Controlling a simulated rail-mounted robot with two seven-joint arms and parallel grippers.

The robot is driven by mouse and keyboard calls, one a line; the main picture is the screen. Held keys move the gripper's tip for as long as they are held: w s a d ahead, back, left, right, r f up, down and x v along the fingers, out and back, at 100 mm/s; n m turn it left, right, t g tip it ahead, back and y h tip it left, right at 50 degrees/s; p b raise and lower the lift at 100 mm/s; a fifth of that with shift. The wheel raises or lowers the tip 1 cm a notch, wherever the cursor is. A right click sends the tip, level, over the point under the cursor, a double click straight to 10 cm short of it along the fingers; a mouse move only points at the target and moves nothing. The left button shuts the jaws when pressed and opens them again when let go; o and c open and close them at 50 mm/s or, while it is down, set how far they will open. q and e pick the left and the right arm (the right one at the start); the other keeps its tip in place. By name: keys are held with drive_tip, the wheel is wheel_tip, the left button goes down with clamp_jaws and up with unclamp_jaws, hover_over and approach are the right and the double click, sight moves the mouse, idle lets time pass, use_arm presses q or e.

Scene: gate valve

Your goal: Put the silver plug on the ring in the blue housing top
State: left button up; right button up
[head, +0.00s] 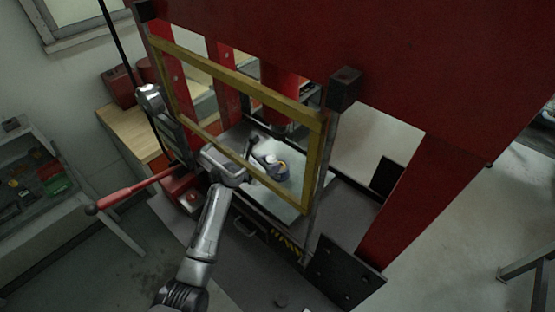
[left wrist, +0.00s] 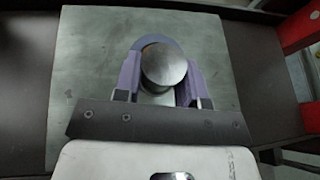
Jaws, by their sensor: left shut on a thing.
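The silver plug (left wrist: 164,68) is a round, flat-topped metal piece between the two purple-grey fingers of my left gripper (left wrist: 163,82), which is shut on it. In the head view my left gripper (head: 262,160) reaches the housing (head: 282,172) on the press table. My right gripper is not in view.
A yellow frame (head: 247,88) stands across the red press in front of the housing, and my left arm reaches past it. The grey plate (head: 288,199) has bare room around the housing. A red-handled lever (head: 130,190) sticks out at the left.

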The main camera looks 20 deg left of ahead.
use_arm(q)
drive_tip(key=w+d, duration=0.1)
drive_tip(key=w, duration=0.2)
drive_tip(key=shift+d+r, duration=0.15)
drive_tip(key=shift+d, duration=0.25)
drive_tip(key=shift+s+a+p, duration=0.1)
drive_tip(key=shift+p, duration=0.25)
drive_tip(key=shift+f, duration=0.2)
drive_tip(key=shift+f, duration=0.1)
drive_tip(key=o, duration=1.1)
drive_tip(key=shift+s+a, duration=0.1)
drive_tip(key=shift+s, duration=0.1)
drive_tip(key=shift+v, duration=3.6)
